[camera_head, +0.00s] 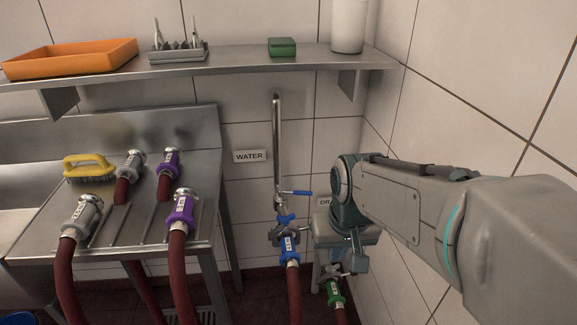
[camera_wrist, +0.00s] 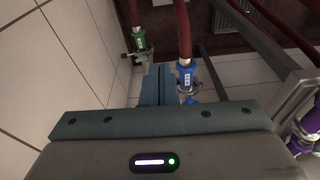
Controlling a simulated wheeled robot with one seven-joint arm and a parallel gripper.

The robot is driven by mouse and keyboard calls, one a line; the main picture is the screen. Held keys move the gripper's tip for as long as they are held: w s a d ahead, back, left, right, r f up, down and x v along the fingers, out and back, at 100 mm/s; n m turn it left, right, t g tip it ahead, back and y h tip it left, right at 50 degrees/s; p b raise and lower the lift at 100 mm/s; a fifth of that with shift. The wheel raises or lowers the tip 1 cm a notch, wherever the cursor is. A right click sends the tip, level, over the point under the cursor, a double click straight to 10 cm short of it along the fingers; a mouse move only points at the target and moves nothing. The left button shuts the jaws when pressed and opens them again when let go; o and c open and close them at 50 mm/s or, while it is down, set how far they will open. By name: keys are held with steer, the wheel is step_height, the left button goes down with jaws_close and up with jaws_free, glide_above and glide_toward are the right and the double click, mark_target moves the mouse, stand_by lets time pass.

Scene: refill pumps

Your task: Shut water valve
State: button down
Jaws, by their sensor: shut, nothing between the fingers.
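The water valve has a blue lever (camera_head: 298,192) on the vertical metal pipe (camera_head: 277,140), just right of the WATER label (camera_head: 249,156). The lever points right, roughly level, across the pipe's line. Below it a hose with a blue coupling (camera_head: 289,245) joins the pipe; the blue coupling also shows in the wrist view (camera_wrist: 185,78). My gripper (camera_head: 357,262) is to the right of and below the lever, apart from it. In the wrist view its fingers (camera_wrist: 158,84) are together and empty, left of the blue coupling. The lever is mostly hidden there.
A green coupling (camera_head: 335,294) hangs low near my gripper. The DR label (camera_head: 325,202) is partly hidden by my arm. A tiled wall stands close on the right. A steel shelf (camera_head: 230,64) runs above, and a steel counter (camera_head: 120,240) with several hoses stands left.

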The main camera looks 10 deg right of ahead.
steer(key=w+m, duration=0.1)
steer(key=w, duration=1.6)
steer(key=m+t+h, duration=0.1)
steer(key=m, duration=0.1)
glide_toward(302, 192)
steer(key=s+f, duration=0.4)
steer(key=f, duration=0.2)
steer(key=shift+w+d+f, duration=0.1)
steer(key=shift+w+f, duration=0.15)
steer(key=shift+w, duration=0.5)
steer(key=shift+w+d+f, duration=0.1)
steer(key=shift+w+f, duration=0.15)
steer(key=shift+w, duration=0.45)
steer(key=shift+w+f, duration=0.25)
steer(key=shift+w, duration=0.5)
